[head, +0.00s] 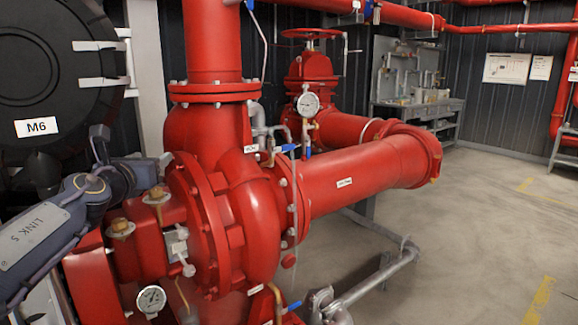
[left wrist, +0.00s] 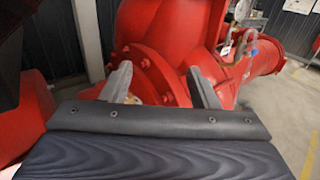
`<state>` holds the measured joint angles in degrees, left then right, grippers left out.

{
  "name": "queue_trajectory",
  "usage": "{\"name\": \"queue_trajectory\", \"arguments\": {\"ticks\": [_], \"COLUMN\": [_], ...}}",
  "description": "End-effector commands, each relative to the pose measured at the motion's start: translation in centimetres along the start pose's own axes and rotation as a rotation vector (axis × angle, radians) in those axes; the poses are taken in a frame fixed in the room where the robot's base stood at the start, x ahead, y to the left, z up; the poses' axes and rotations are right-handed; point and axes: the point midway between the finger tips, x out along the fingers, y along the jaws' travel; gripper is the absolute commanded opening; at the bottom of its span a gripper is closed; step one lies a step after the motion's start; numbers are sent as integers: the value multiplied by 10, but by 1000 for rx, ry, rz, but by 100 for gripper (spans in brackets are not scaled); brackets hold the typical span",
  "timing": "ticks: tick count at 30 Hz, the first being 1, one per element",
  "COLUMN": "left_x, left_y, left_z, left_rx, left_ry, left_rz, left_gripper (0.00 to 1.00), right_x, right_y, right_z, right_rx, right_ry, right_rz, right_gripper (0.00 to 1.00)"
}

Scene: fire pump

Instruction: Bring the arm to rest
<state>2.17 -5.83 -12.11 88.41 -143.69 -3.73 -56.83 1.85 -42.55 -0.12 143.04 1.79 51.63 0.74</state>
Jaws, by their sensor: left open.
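My left arm (head: 45,235) comes in from the left in the head view, with "LINK 5" marked on it. My left gripper (head: 152,171) is in front of the red pump casing (head: 205,140). In the left wrist view the left gripper (left wrist: 160,82) is open, its two grey fingers spread apart with nothing held between them. The red flange with its bolts (left wrist: 150,75) is behind the fingers. I cannot tell whether a finger touches the pump. My right gripper is not in view.
A black round housing marked "M6" (head: 55,70) stands at the left. A red pipe (head: 365,172) with gauges runs right from the pump. Grey pipework (head: 375,280) lies low in front. A workbench (head: 425,108) is at the back. The floor (head: 480,220) at right is clear.

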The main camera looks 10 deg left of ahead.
Motion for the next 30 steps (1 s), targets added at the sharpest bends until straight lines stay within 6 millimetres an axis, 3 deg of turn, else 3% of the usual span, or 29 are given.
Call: {"name": "queue_trajectory", "arguments": {"ticks": [5, 8, 13, 20, 23, 27, 30], "left_x": [-11, -27, -64, -124, -156, -207, -241], "left_y": [1, 5, 12, 1, -16, -54, -83], "left_z": [-1, -7, -41, -126, -170, -229, -262], "left_rx": [-171, -436, -1004, -1730, -2013, -2357, -2533], "left_ry": [-18, -36, -32, 59, 126, 243, 327], "left_rz": [20, 58, 178, 448, 613, 899, 1111], "left_gripper": [55, 55, 55, 55, 55, 55, 55], "right_x": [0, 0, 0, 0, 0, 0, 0], "right_y": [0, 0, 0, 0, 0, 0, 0], "right_z": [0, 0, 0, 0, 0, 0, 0], "right_rx": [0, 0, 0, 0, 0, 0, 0], "right_ry": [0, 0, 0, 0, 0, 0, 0], "right_rz": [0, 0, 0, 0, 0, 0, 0], "right_gripper": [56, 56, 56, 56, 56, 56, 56]}}
